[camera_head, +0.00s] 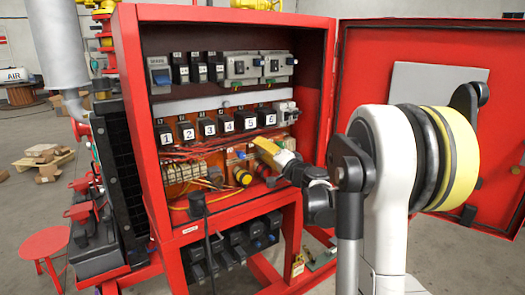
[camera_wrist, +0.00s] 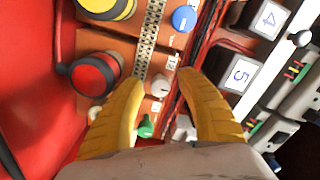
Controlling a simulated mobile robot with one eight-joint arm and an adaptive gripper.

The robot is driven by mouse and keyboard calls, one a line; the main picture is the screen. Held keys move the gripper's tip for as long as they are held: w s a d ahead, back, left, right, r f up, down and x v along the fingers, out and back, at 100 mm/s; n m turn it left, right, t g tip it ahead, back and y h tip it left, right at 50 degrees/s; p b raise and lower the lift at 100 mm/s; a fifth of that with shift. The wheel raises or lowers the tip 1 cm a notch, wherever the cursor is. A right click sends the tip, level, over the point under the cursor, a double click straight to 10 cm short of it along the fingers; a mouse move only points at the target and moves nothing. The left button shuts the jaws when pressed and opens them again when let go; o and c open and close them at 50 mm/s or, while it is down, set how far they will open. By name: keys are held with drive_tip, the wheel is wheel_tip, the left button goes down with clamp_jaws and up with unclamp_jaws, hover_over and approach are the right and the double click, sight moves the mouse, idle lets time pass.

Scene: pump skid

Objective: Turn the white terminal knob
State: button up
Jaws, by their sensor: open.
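The small white terminal knob (camera_wrist: 161,79) sits on the orange panel inside the cabinet. In the wrist view it lies between and just ahead of the tips of my gripper (camera_wrist: 160,83). The yellow fingers are spread open on either side of it, with nothing visibly held. I cannot tell how far the tips stand from the panel. In the head view my gripper (camera_head: 264,148) reaches into the red cabinet from the right. The knob cannot be made out there, behind or near the fingers.
A green knob (camera_wrist: 146,127) and a blue knob (camera_wrist: 184,18) are on the same panel. A red button (camera_wrist: 94,74) is to the left. Numbered black modules (camera_wrist: 265,18) and red wires lie to the right. The cabinet's open door (camera_head: 430,140) stands behind my arm.

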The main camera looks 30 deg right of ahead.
drive_tip(key=s, duration=1.2)
drive_tip(key=shift+f, duration=0.2)
drive_tip(key=s+a+f+n+g+y, duration=0.2)
drive_tip(key=a+f+n+g, duration=0.1)
drive_tip(key=a, duration=0.8)
drive_tip(key=s+a+f+n+g+y, duration=0.2)
drive_tip(key=s+a+n+g, duration=0.15)
drive_tip(key=a, duration=0.85)
drive_tip(key=s+a+f+n+g+h, duration=0.2)
drive_tip(key=s+f+n, duration=0.1)
drive_tip(key=s, duration=0.5)
drive_tip(key=s+a+f+n+g+h, duration=0.2)
drive_tip(key=s+a+f+n+g, duration=0.1)
drive_tip(key=s, duration=0.5)
drive_tip(key=shift+s+a+f, duration=0.2)
drive_tip(key=shift+a+f, duration=0.15)
drive_tip(key=shift+f, duration=0.4)
